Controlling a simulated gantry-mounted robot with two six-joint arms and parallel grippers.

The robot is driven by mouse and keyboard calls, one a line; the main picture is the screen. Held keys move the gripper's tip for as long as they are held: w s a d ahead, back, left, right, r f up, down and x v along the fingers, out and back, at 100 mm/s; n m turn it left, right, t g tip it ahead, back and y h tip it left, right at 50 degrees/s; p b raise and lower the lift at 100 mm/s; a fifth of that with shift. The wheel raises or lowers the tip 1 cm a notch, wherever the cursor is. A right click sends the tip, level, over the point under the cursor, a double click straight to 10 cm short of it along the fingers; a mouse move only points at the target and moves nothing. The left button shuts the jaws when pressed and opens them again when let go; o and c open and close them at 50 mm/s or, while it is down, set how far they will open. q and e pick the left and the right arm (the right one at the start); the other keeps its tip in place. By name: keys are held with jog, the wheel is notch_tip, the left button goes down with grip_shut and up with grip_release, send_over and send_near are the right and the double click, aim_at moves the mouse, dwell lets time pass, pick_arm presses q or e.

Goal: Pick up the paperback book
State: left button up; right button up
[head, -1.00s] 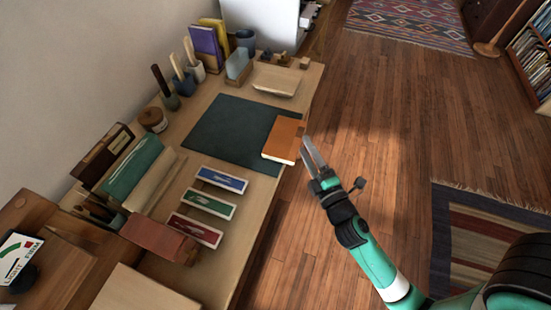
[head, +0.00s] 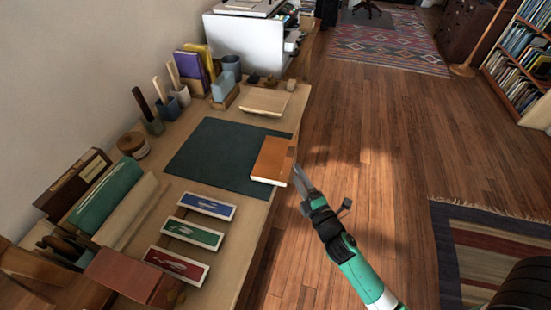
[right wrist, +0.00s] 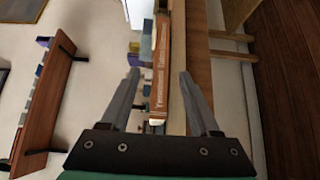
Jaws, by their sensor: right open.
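The paperback book (head: 272,160), with an orange-brown cover, lies flat on the right edge of the dark desk mat (head: 215,152). Its right side juts past the desk edge. My right gripper (head: 297,172) is open and empty just off the book's right side, over the floor side of the desk. In the right wrist view, the book's orange spine (right wrist: 161,65) shows edge-on, beyond the fingers and in line with the gap between them. I cannot tell that either finger touches it. My left gripper is not in view.
Several slim boxes with blue, green and red labels lie nearer on the desk (head: 255,212). A shallow wooden tray (head: 264,102) sits behind the mat. Pen cups and upright books stand at the back left. The wooden floor (head: 370,150) right of the desk is open.

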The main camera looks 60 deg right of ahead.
aim_at(291, 164)
jog(key=x, duration=0.5)
jog(key=shift+w+f, duration=0.1)
jog(key=shift+w, duration=0.1)
jog(key=shift+s, duration=0.1)
jog(key=shift+a, duration=0.1)
jog(key=shift+c, duration=0.3)
grip_shut()
